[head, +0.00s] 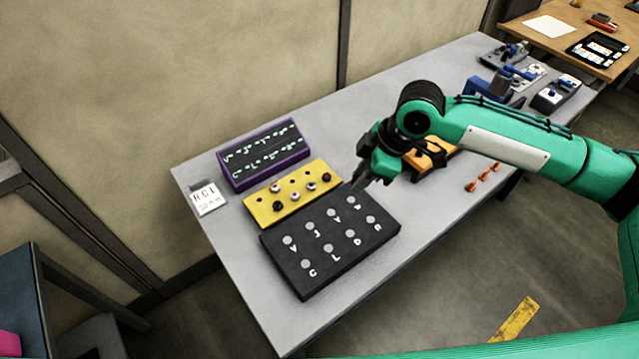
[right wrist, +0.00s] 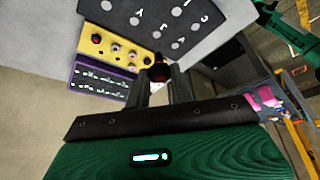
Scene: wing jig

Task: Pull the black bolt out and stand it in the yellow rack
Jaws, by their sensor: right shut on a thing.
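My right gripper (head: 362,184) is above the table, by the right end of the yellow rack and the far edge of the black lettered board. In the right wrist view its fingers (right wrist: 160,88) are shut on a dark piece that looks like the black bolt (right wrist: 158,70), with a reddish edge; its lower end is hard to see. The yellow rack (head: 257,217) holds several bolts with dark and pale heads and has some empty holes. The rack also shows in the right wrist view (right wrist: 88,48). My left gripper is not in view.
The black board (head: 310,285) has pale discs and letters. An orange tray (head: 432,158) and small orange pieces (head: 483,177) lie right. The table's front edge is clear.

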